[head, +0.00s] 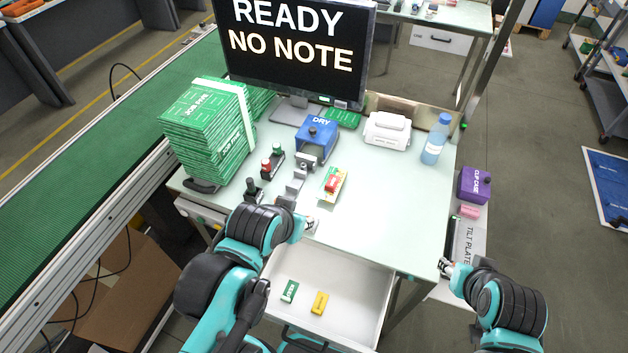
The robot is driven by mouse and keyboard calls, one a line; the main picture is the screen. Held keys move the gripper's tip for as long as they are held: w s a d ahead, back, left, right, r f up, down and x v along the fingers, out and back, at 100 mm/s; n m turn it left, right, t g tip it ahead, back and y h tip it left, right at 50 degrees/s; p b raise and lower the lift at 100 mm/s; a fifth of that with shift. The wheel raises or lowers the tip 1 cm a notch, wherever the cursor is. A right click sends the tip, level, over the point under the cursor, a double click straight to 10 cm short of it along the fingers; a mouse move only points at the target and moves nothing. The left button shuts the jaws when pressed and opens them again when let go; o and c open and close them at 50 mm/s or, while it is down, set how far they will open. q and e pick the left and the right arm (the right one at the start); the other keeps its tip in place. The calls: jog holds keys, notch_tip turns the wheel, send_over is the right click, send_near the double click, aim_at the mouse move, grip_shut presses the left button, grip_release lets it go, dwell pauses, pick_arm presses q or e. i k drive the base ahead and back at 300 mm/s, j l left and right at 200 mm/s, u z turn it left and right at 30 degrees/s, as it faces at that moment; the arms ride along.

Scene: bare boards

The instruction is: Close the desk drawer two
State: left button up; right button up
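A white desk drawer (352,267) is pulled out from under the front of the pale desk (385,220). A green block (289,291) and a yellow block (319,302) lie inside it. Another drawer front (200,212) shows under the desk's left end; how far it is open is hard to tell. My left gripper (308,222) is at the desk's front edge, above the back of the open drawer; its fingers are small and partly hidden by the arm. My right gripper (446,266) is beside the desk's front right corner, apart from the open drawer. I read no drawer numbers.
Green boxes (200,130) are stacked at the desk's left. A monitor (295,50), blue DRY box (316,134), white case (387,128) and bottle (436,140) stand further back. A purple box (474,185) is right of the desk. The desk's front right is clear.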

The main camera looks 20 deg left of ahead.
aim_at(352, 319)
jog(key=k+j, duration=0.6)
jog(key=j+z, duration=0.85)
jog(key=k+j+z, duration=0.1)
jog(key=j+z, duration=0.3)
